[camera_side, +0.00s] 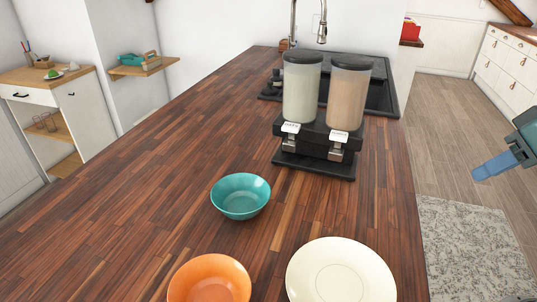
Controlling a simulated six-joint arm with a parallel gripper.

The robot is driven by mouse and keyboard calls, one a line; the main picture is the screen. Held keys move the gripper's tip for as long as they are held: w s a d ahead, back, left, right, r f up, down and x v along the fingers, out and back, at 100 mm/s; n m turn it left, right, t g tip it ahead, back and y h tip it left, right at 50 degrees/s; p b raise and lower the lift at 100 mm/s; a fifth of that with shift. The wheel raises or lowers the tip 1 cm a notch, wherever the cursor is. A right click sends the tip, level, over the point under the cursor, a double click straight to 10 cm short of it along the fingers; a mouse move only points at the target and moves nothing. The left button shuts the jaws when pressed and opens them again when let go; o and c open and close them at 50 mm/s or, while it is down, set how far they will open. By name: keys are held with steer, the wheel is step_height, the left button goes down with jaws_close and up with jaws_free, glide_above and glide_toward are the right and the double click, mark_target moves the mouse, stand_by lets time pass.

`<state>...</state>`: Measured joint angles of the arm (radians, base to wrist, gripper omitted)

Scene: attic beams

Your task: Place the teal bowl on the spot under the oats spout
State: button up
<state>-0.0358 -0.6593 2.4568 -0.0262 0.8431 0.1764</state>
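The teal bowl (240,197) stands upright and looks empty on the wooden counter (150,190), in front of and left of the dispenser. The dispenser has two clear canisters on a black stand (312,165). The left canister (301,92) holds pale contents and the right one (347,95) holds tan contents. Each has a spout with a small white label, too small to read surely. The base under both spouts looks bare. My gripper (482,172), with blue fingers, is at the right edge, beyond the counter and away from the bowl. Its finger gap cannot be made out.
An orange bowl (209,284) and a cream plate (340,278) lie at the counter's near edge. A black sink (383,97) with a faucet is behind the dispenser. The counter between teal bowl and dispenser is clear.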

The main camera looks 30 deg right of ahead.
steer(key=w+a+m+y, duration=0.2)
steer(key=w+a+m, duration=0.4)
steer(key=w+a, duration=0.45)
steer(key=m+g+y, duration=0.1)
steer(key=m+y, duration=0.2)
steer(key=m, duration=0.5)
glide_toward(257, 209)
steer(key=shift+w+d+x, duration=0.1)
steer(key=shift+d+x, duration=0.05)
steer(key=shift+x, duration=1.15)
steer(key=shift+w+d+x, duration=0.1)
steer(key=shift+w+x, duration=0.05)
steer(key=shift+x, duration=1.15)
steer(key=shift+w+a+f, duration=0.1)
steer(key=shift+a+f, duration=0.05)
steer(key=shift+f, duration=0.1)
steer(key=shift+f, duration=0.15)
steer(key=shift+x, duration=2.45)
jaws_close()
